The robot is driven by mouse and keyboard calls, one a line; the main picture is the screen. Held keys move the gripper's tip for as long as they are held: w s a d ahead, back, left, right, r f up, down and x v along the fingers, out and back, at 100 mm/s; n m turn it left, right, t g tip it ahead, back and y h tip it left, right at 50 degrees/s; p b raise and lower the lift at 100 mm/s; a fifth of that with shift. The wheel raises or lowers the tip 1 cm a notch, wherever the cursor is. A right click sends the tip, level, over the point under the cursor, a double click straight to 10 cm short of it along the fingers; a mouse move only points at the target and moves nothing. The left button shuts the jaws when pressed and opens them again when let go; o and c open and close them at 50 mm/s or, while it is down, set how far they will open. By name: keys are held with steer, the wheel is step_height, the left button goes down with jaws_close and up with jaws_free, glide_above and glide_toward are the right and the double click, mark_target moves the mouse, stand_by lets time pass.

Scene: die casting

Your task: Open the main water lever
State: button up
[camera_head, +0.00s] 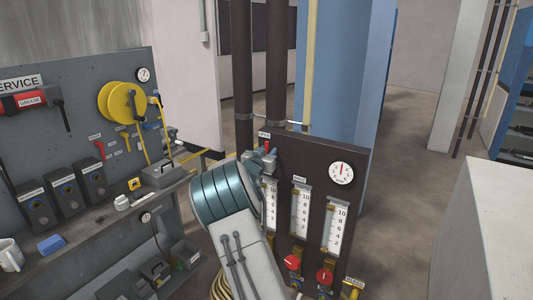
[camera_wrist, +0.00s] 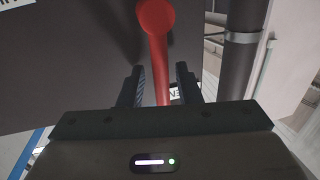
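The main water lever appears to be the red lever (camera_wrist: 158,45) in the wrist view, with a round hub at the top and an arm running down between my fingers. In the head view a small red part of it (camera_head: 267,146) shows at the top left of the dark gauge panel. My gripper (camera_wrist: 160,80) is open, with one finger on each side of the lever arm and visible gaps. The lever's lower end is hidden by the gripper body. In the head view my gripper (camera_head: 260,163) is at the panel's top left, partly hidden behind my arm.
The dark panel (camera_head: 318,163) carries flow gauges, a round dial (camera_head: 341,173) and red valve knobs (camera_head: 325,276). Brown pipes (camera_head: 281,60) rise behind it. A cluttered workbench (camera_head: 75,245) stands at left, a pale block (camera_head: 475,230) at right. Floor between panel and block is clear.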

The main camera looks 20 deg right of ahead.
steer(key=b+v, duration=0.3)
steer(key=v, duration=1.1)
steer(key=s+a+f+n+g+y, duration=0.15)
steer(key=s+a+n+y, duration=0.25)
steer(key=s+a+y, duration=0.4)
steer(key=s+a+f+n+g+y, duration=0.1)
steer(key=s+a+n+g+y, duration=0.15)
steer(key=s+a+y, duration=0.55)
steer(key=s+d+f+n+g+h, duration=0.1)
steer(key=s+d+f+g, duration=0.1)
steer(key=s, duration=0.9)
steer(key=s+d+f+n+g+h, duration=0.1)
steer(key=s+g, duration=0.3)
steer(key=s, duration=0.8)
steer(key=shift+s+d+f+n+h, duration=0.15)
steer(key=shift+d+f+n+h, duration=0.2)
steer(key=shift+f+h, duration=0.45)
